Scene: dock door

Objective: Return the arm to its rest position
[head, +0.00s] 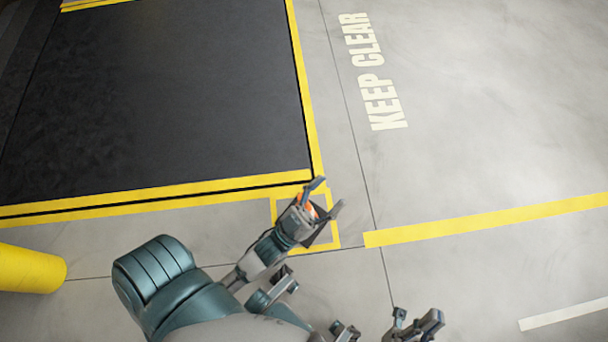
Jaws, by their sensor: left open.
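My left gripper (328,196) is at the middle of the head view, over a small yellow-outlined square on the floor. Its two fingers are spread apart. A small orange thing (307,200) shows at the gripper, partly hidden by it; I cannot tell whether it touches the fingers or lies below. My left arm reaches up to the gripper from the lower left. My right gripper (415,325) is at the bottom edge, partly cut off, and its finger opening is not clear.
A dark dock plate (160,95) with yellow borders fills the upper left. A yellow post (30,268) stands at the left edge. White "KEEP CLEAR" lettering (372,70) and a yellow stripe (490,220) mark the grey floor. The right side is clear.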

